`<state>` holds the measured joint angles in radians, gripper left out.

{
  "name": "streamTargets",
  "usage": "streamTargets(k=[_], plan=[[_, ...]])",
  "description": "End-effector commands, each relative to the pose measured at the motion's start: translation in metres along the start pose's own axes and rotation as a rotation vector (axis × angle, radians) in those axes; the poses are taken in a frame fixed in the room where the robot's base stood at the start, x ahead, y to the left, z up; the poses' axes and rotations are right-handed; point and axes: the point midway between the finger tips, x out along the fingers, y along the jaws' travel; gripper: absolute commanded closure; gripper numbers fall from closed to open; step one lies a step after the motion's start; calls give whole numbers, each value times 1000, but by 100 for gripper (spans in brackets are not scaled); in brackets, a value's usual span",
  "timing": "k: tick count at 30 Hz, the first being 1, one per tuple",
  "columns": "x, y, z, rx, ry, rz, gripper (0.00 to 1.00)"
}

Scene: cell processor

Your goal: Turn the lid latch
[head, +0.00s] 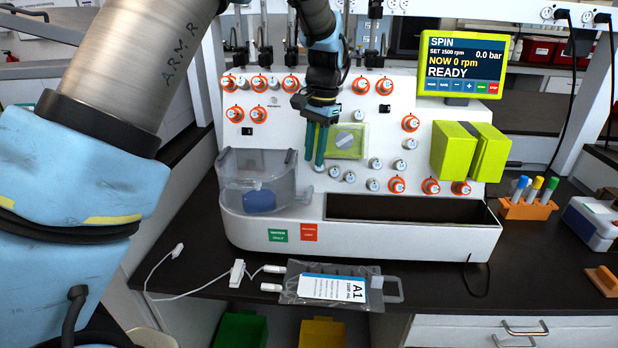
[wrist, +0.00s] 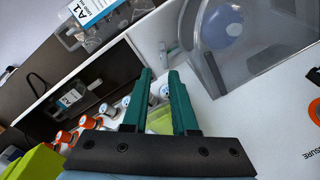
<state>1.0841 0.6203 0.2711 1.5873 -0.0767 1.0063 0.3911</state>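The white cell processor (head: 400,235) stands on the dark bench. A clear chamber cover (head: 240,178) with a blue round part inside sits at its lower left; the cover also shows in the wrist view (wrist: 255,65). A small pale handle-like piece (wrist: 170,52) lies at the cover's edge and may be the latch. A lime panel with a round grey slotted knob (head: 346,140) is on the front face. My gripper (head: 320,160) points down before the panel's left side, between it and the cover. Its green fingers (wrist: 161,75) are apart with nothing between them. Contact is not visible.
Orange-ringed and white knobs crowd the face. A lime block (head: 470,152) projects at right, above an open dark trough (head: 400,209). A labelled bag A1 (head: 333,287) with tubing lies in front. A tube rack (head: 528,207) stands at right. The screen (head: 462,65) reads READY.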

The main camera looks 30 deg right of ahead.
Motion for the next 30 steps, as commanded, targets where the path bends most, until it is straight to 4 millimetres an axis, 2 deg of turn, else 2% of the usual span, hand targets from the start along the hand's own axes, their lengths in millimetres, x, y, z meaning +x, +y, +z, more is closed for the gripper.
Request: streamTargets(k=[3, 8, 11, 22, 30], plan=[[-10, -14, 5, -176, 53, 56, 74], [-6, -17, 6, -246, 72, 80, 74], [5, -16, 5, -244, 70, 79, 74], [71, -12, 0, -241, 68, 78, 74], [95, -10, -2, -239, 72, 77, 74]])
